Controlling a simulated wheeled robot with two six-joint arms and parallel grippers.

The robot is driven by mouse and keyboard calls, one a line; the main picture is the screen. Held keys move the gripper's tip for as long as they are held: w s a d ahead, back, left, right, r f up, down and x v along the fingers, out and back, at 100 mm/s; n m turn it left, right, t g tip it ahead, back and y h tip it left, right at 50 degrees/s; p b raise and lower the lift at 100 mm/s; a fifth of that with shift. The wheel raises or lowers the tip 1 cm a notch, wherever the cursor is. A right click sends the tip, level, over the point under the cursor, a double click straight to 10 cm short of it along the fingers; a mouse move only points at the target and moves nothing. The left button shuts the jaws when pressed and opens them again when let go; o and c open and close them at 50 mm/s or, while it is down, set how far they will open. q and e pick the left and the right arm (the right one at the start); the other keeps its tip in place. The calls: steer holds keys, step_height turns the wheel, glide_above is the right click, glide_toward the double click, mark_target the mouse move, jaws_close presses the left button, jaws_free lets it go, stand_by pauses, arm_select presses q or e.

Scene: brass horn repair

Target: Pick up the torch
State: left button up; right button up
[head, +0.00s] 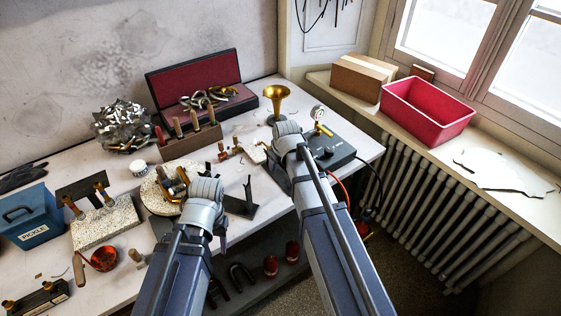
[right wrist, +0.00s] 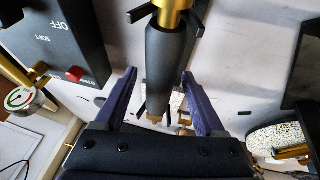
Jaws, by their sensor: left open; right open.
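The torch (right wrist: 172,70) shows in the right wrist view, with a dark grey handle and brass ends. It lies lengthwise between the two purple fingers of my right gripper (right wrist: 158,76). The fingers are open, one on each side, with a gap to the handle. Black prongs, perhaps of a rest, stick out beside its upper part. In the head view my right gripper (head: 288,137) is over the right part of the bench, and the wrist hides the torch. My left gripper (head: 207,198) is over the bench front, near the round pale board; its fingers are mostly hidden.
A dark control box (head: 332,152) with a gauge (head: 318,113) stands right of my right gripper; the box (right wrist: 62,45) also shows in the right wrist view. A brass funnel shape (head: 277,98) stands behind. A black stand (head: 241,202) is between the arms.

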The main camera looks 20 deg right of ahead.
stand_by(0.3)
jaws_close()
stand_by(0.5)
